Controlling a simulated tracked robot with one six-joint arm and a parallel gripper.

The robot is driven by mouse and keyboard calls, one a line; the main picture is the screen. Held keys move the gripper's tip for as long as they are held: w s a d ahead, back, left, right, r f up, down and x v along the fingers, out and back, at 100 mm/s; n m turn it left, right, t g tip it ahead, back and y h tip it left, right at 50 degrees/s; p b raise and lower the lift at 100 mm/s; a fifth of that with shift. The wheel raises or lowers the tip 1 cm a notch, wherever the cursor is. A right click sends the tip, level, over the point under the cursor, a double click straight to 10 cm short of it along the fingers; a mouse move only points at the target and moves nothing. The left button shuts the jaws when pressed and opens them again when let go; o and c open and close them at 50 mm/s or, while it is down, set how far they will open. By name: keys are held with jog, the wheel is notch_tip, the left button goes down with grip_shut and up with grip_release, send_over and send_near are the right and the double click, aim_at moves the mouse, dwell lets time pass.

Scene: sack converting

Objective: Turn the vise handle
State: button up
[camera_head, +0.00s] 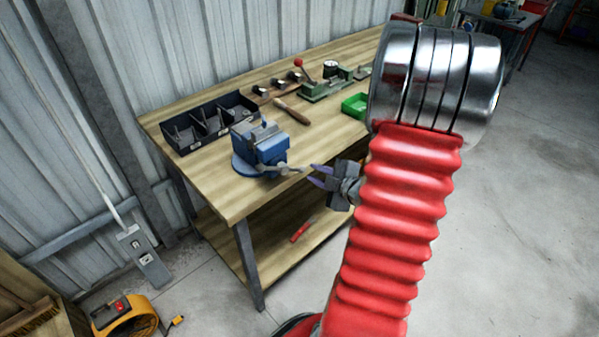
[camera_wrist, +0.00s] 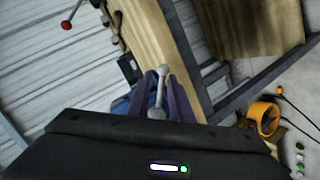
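A blue bench vise (camera_head: 262,146) stands at the front edge of the wooden workbench (camera_head: 226,190). Its grey metal handle (camera_head: 283,170) is a bar with knobbed ends, sticking out on the near side. My gripper (camera_head: 311,173) is just right of the handle, its purple fingers apart and pointing at it. In the wrist view the handle (camera_wrist: 161,88) shows in the gap between the two fingers of my gripper (camera_wrist: 164,76). Whether either finger touches it cannot be told. The vise body (camera_wrist: 124,106) is mostly hidden behind the left finger there.
A black compartment bin (camera_head: 208,125) stands left of the vise. A wooden-handled tool (camera_head: 292,112), a green tray (camera_head: 354,105) and a green device with a red-knobbed lever (camera_head: 327,85) lie farther back. A yellow reel (camera_head: 128,316) stands on the floor at lower left.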

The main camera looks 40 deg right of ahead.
aim_at(297, 171)
jog(key=s+a+f+n+t+y, duration=0.1)
jog(key=s+f+t+y, duration=0.1)
jog(key=s+t, duration=0.3)
jog(key=s, duration=0.4)
jog(key=shift+s+a+y, duration=0.2)
jog(key=shift+a+y, duration=0.1)
jog(key=shift+a, duration=0.05)
jog(key=shift+w, duration=0.1)
jog(key=shift+w+a, duration=0.15)
jog(key=shift+w, duration=6.7)
grip_shut()
